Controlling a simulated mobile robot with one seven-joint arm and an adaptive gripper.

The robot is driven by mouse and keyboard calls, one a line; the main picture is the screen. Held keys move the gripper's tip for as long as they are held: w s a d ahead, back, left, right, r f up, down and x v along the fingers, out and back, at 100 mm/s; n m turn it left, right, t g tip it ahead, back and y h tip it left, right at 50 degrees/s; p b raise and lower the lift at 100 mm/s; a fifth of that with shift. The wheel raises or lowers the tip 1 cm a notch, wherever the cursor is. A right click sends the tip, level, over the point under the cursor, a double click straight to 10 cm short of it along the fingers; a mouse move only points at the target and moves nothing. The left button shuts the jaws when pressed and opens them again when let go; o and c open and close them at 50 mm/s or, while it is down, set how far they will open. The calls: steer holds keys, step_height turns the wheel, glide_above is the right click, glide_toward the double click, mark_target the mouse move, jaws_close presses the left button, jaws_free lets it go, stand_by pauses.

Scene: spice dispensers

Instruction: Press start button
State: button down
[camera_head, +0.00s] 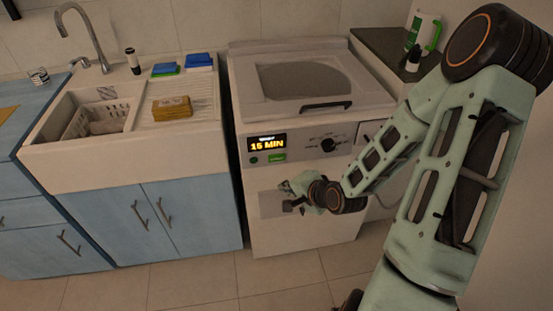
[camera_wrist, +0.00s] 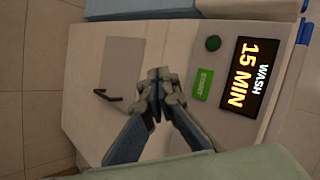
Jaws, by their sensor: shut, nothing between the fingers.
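The washing machine (camera_head: 330,230) stands right of the sink, with its control panel on the upper front. The green START button (camera_head: 277,157) sits just under the lit display (camera_head: 267,143), which reads "15 MIN". In the wrist view, turned sideways, the START button (camera_wrist: 203,84) lies right of my fingertips, and the display (camera_wrist: 244,77) reads "WASH 15 MIN". My gripper (camera_head: 284,187) is in front of the machine, a little below the button. In the wrist view my gripper (camera_wrist: 160,76) is shut and empty, and no finger covers the button. I cannot tell its exact distance from the panel.
A round dark green light or button (camera_wrist: 213,43) is beside START. A dial (camera_head: 328,145) is farther right on the panel. A handle (camera_head: 326,105) is on the lid. The sink (camera_head: 125,165) with sponges stands left; a counter (camera_head: 385,45) with a jug is behind right.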

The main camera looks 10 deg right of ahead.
steer(key=shift+w, duration=0.15)
glide_toward(273, 162)
steer(key=shift+s+f+x, duration=0.15)
steer(key=shift+x, duration=0.75)
steer(key=shift+s+f+x, duration=0.15)
steer(key=shift+x, duration=0.75)
steer(key=shift+s+f+x, duration=0.15)
steer(key=shift+f+x, duration=0.05)
steer(key=shift+x, duration=0.7)
steer(key=shift+w+d, duration=0.1)
steer(key=shift+w, duration=0.3)
steer(key=shift+w, duration=0.4)
steer(key=shift+s, duration=0.8)
steer(key=shift+s, duration=0.1)
steer(key=shift+s+p, duration=0.35)
steer(key=shift+s, duration=2.05)
